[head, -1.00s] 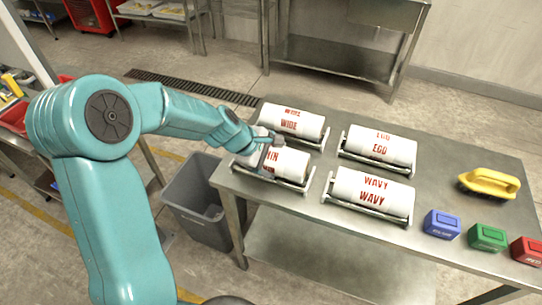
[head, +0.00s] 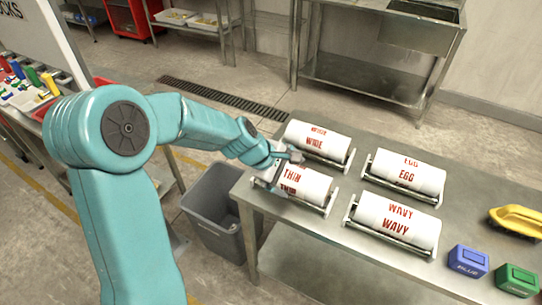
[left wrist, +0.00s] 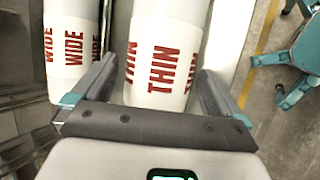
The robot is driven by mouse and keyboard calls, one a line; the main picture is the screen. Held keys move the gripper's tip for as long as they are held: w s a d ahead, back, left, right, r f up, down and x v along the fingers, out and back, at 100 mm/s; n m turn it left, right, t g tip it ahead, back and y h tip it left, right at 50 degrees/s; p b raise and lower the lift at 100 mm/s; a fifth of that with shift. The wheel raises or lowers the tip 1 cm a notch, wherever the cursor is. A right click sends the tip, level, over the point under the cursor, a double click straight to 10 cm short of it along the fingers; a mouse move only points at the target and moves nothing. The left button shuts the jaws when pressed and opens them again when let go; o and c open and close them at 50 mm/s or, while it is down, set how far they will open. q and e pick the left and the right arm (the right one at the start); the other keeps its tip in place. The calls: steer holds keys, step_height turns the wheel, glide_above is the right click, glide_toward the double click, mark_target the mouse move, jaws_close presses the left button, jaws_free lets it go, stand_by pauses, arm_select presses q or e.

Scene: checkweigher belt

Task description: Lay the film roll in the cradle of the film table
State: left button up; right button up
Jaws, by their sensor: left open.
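The white film roll marked THIN (head: 300,186) lies in the near-left cradle (head: 318,209) of the steel film table (head: 283,237). In the left wrist view the THIN roll (left wrist: 163,62) stretches away between my fingers. My left gripper (head: 283,171) is at the roll's left end, open, with one finger on each side of the roll. The open fingers also show in the left wrist view (left wrist: 157,75). I cannot tell whether they touch the roll. My right gripper is not in view.
Rolls marked WIDE (head: 318,140), EGG (head: 408,173) and WAVY (head: 397,222) lie in other cradles close by. Blue (head: 468,261) and green (head: 517,280) boxes and a yellow handled tool (head: 516,220) are at the right. A grey bin (head: 213,205) stands left of the table.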

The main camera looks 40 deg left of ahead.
arm_select(q)
steer(key=p+v, duration=0.1)
steer(key=v, duration=1.3)
steer(key=shift+s+d+r, duration=0.2)
steer(key=shift+d+r, duration=0.1)
steer(key=shift+w, duration=0.1)
